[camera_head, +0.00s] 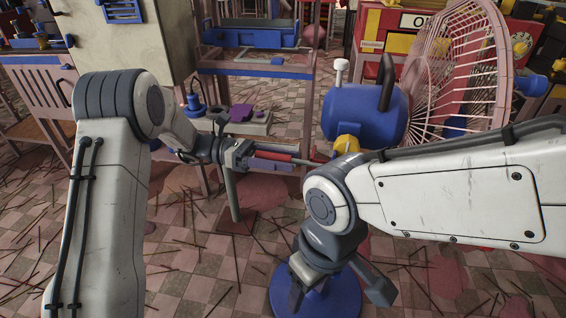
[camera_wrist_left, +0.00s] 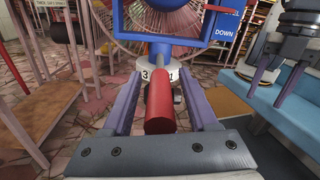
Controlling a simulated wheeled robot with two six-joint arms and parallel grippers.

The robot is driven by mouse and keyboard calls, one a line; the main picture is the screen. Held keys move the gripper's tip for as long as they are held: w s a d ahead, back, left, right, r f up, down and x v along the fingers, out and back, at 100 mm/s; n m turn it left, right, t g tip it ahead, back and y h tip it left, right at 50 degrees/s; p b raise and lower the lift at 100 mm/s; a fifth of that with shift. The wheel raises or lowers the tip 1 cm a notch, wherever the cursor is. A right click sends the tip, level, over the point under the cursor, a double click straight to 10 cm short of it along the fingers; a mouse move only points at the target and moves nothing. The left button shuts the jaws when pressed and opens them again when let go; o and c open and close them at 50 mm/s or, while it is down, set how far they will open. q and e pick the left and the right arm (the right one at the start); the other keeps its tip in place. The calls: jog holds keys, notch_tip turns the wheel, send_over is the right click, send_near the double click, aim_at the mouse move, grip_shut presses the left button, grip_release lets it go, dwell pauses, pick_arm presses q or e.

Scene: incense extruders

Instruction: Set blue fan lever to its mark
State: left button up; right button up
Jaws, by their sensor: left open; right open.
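The blue fan (camera_head: 365,115) stands right of centre in the head view, with a pink wire cage (camera_head: 465,75) and a round blue base (camera_head: 320,300). Its lever has a red handle (camera_wrist_left: 160,108), which also shows in the head view (camera_head: 272,156). A pale numbered collar (camera_wrist_left: 158,76) shows "3" and "1" behind the handle; any target mark cannot be made out. My left gripper (camera_wrist_left: 158,85) is open, with a finger on each side of the red handle. My right gripper (camera_head: 337,288) is open and empty, low over the fan base.
My right forearm crosses in front of the fan. A pink rack with blue shelves (camera_head: 250,70) stands behind my left gripper. A blue sign reading "DOWN" (camera_wrist_left: 227,30) shows in the left wrist view. Thin sticks litter the checkered floor (camera_head: 200,270).

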pick_arm(q)
grip_shut()
dwell(1.4)
